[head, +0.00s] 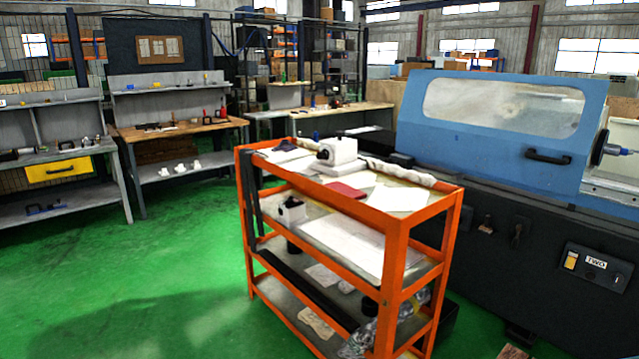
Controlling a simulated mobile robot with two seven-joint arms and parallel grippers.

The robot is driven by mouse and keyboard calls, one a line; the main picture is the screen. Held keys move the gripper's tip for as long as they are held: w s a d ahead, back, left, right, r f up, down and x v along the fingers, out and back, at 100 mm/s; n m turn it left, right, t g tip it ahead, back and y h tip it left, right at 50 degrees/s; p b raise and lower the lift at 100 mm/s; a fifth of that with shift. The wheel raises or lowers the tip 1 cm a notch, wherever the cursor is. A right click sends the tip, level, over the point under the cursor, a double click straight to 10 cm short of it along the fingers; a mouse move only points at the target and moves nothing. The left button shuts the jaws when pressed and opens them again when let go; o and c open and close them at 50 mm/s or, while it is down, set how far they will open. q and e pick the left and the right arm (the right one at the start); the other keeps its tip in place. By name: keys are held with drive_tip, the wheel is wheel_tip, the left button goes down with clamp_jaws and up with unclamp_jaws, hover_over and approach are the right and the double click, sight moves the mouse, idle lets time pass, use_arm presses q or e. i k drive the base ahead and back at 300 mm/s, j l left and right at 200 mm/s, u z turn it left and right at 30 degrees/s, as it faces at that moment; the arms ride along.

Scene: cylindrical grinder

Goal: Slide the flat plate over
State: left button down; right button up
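A flat blue panel (490,135) with a long, cloudy window (500,105) stands on the front of the dark grinder (500,235) at the right. It is the most plate-like part of the machine in view. A black bar handle (548,157) sits at its lower right. A spindle-like part (605,147) shows just past its right edge. What lies behind the panel is hidden. Neither of my grippers is in view.
An orange cart (395,222) with papers, a white block (337,152) and a red booklet (345,191) stands in front of the grinder's left part. Workbenches (180,127) line the back left. The green floor (150,270) at the left is clear.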

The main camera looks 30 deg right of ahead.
sight(338, 186)
drive_tip(key=i+z, duration=0.3)
drive_tip(key=i+j+z, duration=0.25)
drive_tip(key=i, duration=0.25)
drive_tip(key=i+j+z, duration=0.4)
drive_tip(key=i+z, duration=0.15)
drive_tip(key=z, duration=0.25)
drive_tip(key=i+j+z, duration=0.15)
drive_tip(key=z, duration=0.35)
drive_tip(key=i+j+z, duration=0.2)
drive_tip(key=z, duration=0.3)
